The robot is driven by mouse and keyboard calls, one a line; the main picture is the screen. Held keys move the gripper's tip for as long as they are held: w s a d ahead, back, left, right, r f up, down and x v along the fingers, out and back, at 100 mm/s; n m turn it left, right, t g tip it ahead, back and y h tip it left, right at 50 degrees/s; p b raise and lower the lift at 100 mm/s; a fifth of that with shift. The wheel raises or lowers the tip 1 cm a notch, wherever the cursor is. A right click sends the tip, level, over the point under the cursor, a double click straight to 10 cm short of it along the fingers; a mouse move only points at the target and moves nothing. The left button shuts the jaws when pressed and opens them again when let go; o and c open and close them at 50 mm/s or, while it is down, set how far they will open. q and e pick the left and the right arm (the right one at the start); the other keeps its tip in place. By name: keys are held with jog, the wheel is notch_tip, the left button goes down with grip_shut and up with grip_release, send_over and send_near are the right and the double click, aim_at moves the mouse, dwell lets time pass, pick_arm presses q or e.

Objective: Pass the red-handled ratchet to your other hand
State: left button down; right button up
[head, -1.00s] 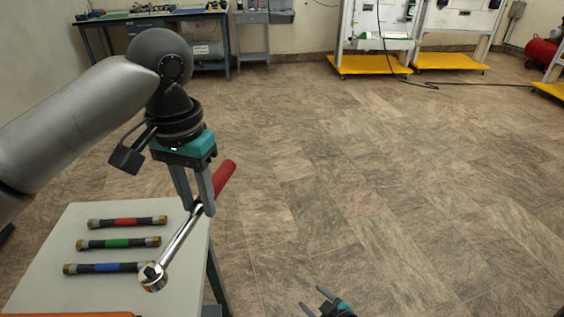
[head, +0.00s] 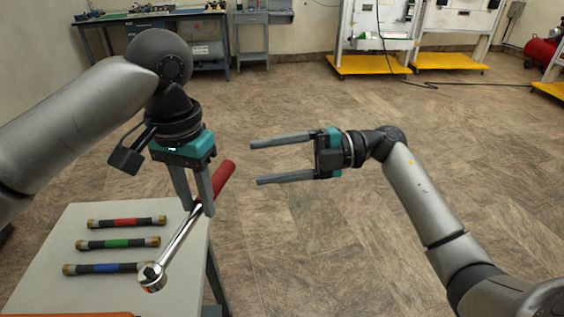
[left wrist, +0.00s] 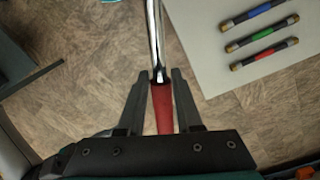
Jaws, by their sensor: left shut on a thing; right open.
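The red-handled ratchet (head: 180,241) is tilted in the head view, its chrome head at the lower left and its red handle at the upper right. My left gripper (head: 201,208) is shut on it near where the handle meets the shaft. In the left wrist view the red handle (left wrist: 162,108) lies between the fingers (left wrist: 159,76) of that gripper, and the chrome shaft runs up out of the picture. My right gripper (head: 256,163) is open and empty. Its fingers point left toward the red handle, with a gap between them and the ratchet.
A light table (head: 82,218) stands at the lower left, below the ratchet. Hoses with red (head: 127,222), green (head: 118,243) and blue (head: 105,268) bands lie on it. The floor (head: 330,240) around my right gripper is clear. A workbench (head: 150,16) stands far back.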

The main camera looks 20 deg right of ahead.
jog(key=a+f+h, duration=0.1)
jog(key=a, duration=0.2)
jog(key=a+f+n+g+h, duration=0.1)
jog(key=a, duration=0.2)
jog(key=a+f+n, duration=0.1)
jog(key=a, duration=0.3)
jog(key=shift+s+a+g+h, duration=0.1)
jog(key=shift+s+g+h, duration=0.05)
jog(key=shift+g+h, duration=0.25)
grip_shut()
dwell(0.4)
dwell(0.9)
pick_arm(q)
jog(key=c, duration=0.5)
grip_release()
pick_arm(e)
jog(key=shift+r, duration=0.1)
